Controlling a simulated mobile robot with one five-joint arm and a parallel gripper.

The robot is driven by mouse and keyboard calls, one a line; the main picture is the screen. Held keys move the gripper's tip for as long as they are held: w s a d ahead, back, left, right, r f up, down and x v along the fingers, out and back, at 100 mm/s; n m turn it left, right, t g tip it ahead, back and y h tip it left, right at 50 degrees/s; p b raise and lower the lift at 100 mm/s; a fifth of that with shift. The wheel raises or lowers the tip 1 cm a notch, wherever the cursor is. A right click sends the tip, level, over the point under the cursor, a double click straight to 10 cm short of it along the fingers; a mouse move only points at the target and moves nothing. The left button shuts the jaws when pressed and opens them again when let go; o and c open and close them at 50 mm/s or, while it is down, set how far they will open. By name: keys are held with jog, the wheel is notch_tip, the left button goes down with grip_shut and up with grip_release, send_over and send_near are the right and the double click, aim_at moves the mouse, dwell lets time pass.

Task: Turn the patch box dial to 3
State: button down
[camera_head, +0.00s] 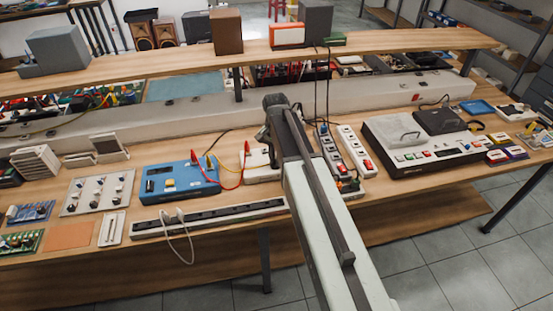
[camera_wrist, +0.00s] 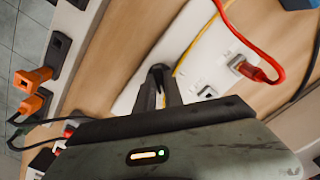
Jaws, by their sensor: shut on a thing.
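The patch box is a white box (camera_head: 259,170) on the bench, mostly behind my arm in the head view. In the wrist view its white face (camera_wrist: 205,62) fills the middle, with a red plug and lead (camera_wrist: 262,72), a yellow lead (camera_wrist: 181,66) and small square sockets. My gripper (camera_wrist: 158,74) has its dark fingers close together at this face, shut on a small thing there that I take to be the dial. The fingers hide the dial, so its pointer and any numbers cannot be read. In the head view my arm covers most of the gripper.
A blue meter box (camera_head: 180,181) with red and yellow leads stands left of the patch box. A long power strip (camera_head: 208,217) lies in front. White socket strips (camera_head: 355,150) and a grey-topped console (camera_head: 420,145) are to the right. Orange plugs (camera_wrist: 32,90) show at the wrist view's left.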

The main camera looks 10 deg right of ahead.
jog(key=shift+w, duration=0.1)
dwell(0.5)
jog(key=c, duration=1.4)
grip_release()
jog(key=shift+c, duration=0.2)
notch_tip(320, 180, up, 8)
jog(key=p, duration=0.8)
jog(key=shift+f, duration=0.1)
jog(key=shift+f, duration=0.1)
